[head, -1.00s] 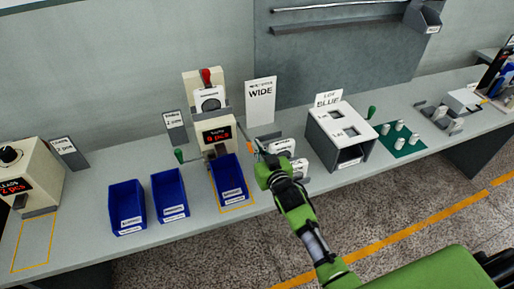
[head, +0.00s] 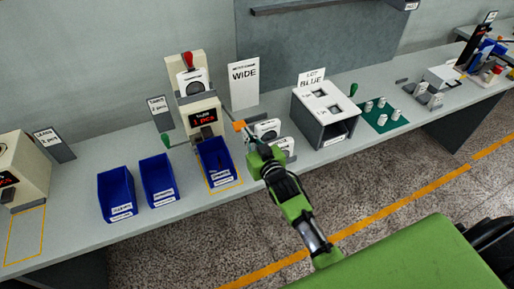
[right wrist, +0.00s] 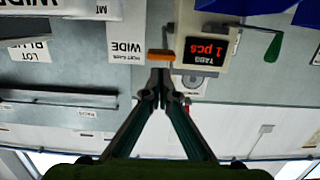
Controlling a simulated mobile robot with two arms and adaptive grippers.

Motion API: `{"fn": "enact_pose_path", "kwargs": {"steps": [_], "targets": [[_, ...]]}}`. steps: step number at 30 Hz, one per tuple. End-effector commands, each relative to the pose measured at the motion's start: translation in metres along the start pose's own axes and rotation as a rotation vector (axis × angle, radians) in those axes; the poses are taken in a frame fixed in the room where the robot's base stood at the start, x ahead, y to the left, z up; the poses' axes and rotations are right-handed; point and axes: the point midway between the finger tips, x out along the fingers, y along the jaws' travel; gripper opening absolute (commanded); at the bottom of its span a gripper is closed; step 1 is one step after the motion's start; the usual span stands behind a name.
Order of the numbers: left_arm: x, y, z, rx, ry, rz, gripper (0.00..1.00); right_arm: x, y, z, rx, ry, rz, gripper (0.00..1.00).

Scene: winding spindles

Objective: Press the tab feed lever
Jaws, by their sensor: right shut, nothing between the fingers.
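The tab feeder (head: 203,108) is a beige machine with a red display (head: 204,118) reading "1 pcs"; it also shows upside down in the right wrist view (right wrist: 207,52). An orange-tipped lever (head: 239,125) sticks out of its right side, and the orange tip (right wrist: 160,55) also shows in the right wrist view. My right gripper (head: 249,140) is shut and empty, its fingertips (right wrist: 160,82) close to the orange tip. I cannot tell whether they touch. My left gripper is not in view.
A blue bin (head: 216,163) stands in front of the feeder, with two more blue bins to the left. A "WIDE" sign (head: 243,84) stands behind the lever. White parts (head: 267,128) and a grey box (head: 325,115) lie to the right. The bench's front edge runs below my arm.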

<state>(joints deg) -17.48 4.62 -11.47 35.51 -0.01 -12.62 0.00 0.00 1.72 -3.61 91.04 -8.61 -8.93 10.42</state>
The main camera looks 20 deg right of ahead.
Motion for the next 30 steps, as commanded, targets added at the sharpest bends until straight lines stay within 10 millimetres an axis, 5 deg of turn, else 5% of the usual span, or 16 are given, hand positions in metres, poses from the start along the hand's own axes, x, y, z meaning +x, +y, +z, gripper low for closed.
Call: {"fn": "enact_pose_path", "kwargs": {"steps": [12, 30], "targets": [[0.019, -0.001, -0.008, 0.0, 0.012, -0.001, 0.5, -0.067, 0.0, 0.009, 0.001, 0.004, 0.0, 0.0], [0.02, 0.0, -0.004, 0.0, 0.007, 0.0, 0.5, -0.075, 0.0, 0.007, 0.001, 0.005, 0.0, 0.0]]}}
